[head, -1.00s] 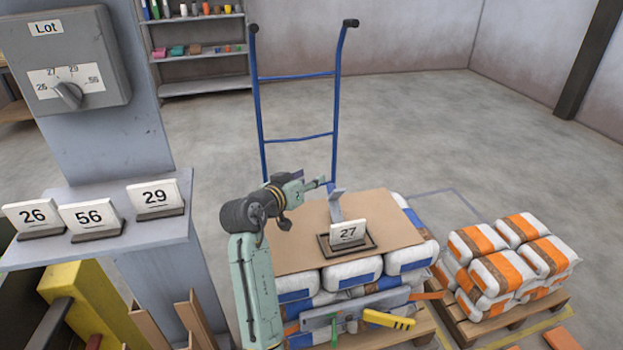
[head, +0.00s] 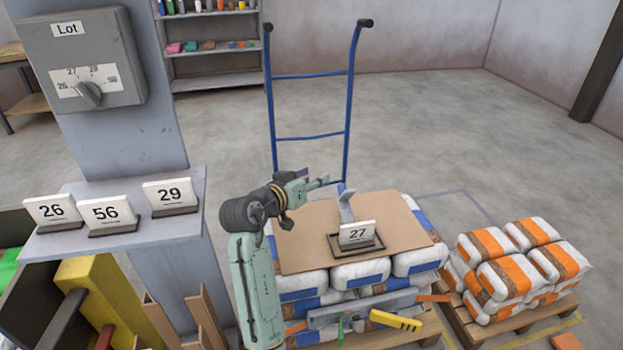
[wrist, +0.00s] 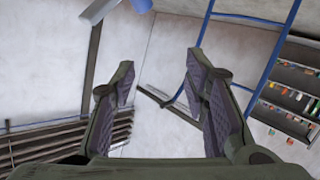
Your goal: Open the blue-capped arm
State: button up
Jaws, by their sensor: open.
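My gripper (head: 318,180) is open and empty in the head view, above the left back part of the cardboard-topped bag stack. I cannot make out a clearly blue-capped arm. A bent grey-blue upright piece (head: 346,207) stands behind the 27 card, right of my gripper and apart from it. A blue piece (wrist: 72,14) shows at the top of the wrist view; I cannot tell what it belongs to.
A 27 card (head: 357,234) stands on cardboard (head: 300,255) over stacked bags. A grey bar (head: 350,312) and a yellow-black handle (head: 395,320) are in front. A blue hand truck (head: 310,138) stands behind. The Lot dial box (head: 82,60) is left. Floor is clear behind right.

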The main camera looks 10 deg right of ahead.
jog(key=v, duration=1.2)
